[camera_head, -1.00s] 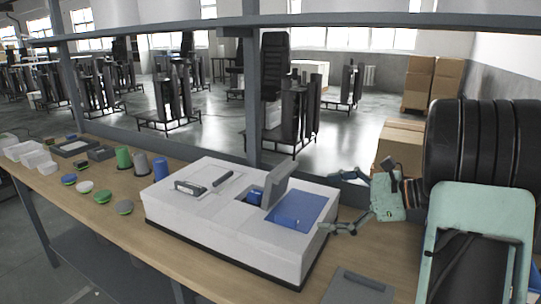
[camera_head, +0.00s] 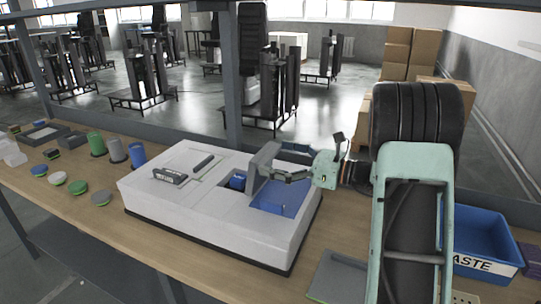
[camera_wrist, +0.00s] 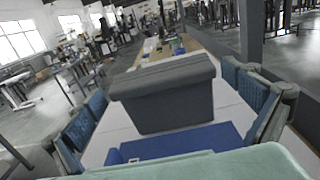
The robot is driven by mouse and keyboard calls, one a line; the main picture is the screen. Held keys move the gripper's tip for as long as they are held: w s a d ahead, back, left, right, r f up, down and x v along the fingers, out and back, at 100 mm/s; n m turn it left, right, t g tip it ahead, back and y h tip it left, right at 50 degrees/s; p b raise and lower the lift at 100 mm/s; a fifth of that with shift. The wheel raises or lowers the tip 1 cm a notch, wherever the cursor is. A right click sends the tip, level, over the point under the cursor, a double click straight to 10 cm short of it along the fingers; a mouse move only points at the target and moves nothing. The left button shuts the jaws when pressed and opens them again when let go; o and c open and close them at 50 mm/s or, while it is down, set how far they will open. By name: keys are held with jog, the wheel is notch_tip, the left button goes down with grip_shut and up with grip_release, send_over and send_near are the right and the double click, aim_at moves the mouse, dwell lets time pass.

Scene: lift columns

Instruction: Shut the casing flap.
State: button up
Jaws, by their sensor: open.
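The white casing (camera_head: 180,205) sits on the wooden bench. Its grey flap (camera_head: 262,158) stands up, open, beside the blue-floored recess (camera_head: 285,197). My gripper (camera_head: 281,162) is at the recess side of the flap, its two fingers spread and pointing at it. In the wrist view the flap (camera_wrist: 165,97) fills the middle, between the open fingers (camera_wrist: 165,88), with the blue recess floor (camera_wrist: 180,142) in front of it. No finger is clearly touching the flap; the head view does not settle the exact gap.
A blue waste bin (camera_head: 480,240) stands at the right. A grey plate (camera_head: 337,277) lies on the bench front. Cups (camera_head: 137,156) and several round pieces (camera_head: 78,188) are left of the casing. A shelf post (camera_head: 232,85) rises behind it.

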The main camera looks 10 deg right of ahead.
jog(key=shift+w+a, duration=0.35)
jog(key=shift+a, duration=0.15)
jog(key=c, duration=1.4)
jog(key=shift+r, duration=0.15)
